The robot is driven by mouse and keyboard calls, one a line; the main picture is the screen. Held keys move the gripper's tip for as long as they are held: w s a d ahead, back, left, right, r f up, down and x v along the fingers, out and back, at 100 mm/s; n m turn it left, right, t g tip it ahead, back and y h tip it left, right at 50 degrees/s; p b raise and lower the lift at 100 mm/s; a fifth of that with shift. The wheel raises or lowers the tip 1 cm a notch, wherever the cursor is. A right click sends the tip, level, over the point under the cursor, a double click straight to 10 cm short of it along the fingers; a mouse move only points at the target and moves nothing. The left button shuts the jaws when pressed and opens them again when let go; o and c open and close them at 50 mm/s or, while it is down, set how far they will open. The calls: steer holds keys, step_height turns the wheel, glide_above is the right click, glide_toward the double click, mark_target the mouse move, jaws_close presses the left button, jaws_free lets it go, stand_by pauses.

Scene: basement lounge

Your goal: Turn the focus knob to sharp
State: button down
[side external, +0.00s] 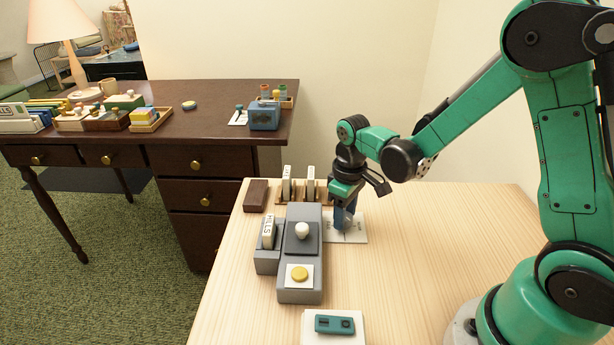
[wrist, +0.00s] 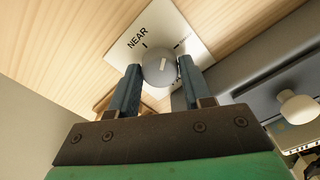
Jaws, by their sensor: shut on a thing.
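The focus knob (wrist: 158,68) is a round grey knob with a pale pointer line, on a white plate (wrist: 172,22) marked "NEAR" with short black tick marks. In the wrist view its pointer line sits near the middle of its top, between my fingers. My gripper (wrist: 158,75) has its two blue fingers on either side of the knob, shut on it. In the side view my gripper (side external: 345,222) reaches down onto the white plate (side external: 357,238), right of a grey device. The fingers hide the knob there. The "sharp" mark cannot be made out.
Close left stands the grey device (side external: 312,262) with a white knob (side external: 302,230), a yellow button (side external: 299,273) and a "HILLS" slide. Behind are a slide rack (side external: 311,184) and a brown block (side external: 257,195). A teal device (side external: 334,324) lies in front. The table's right side is clear.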

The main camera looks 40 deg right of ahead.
steer(key=m, duration=0.6)
steer(key=shift+m, duration=0.4)
stand_by(0.4)
steer(key=shift+c, duration=1.8)
jaws_free()
steer(key=shift+r, duration=0.1)
steer(key=shift+r, duration=2.7)
steer(key=shift+r, duration=0.1)
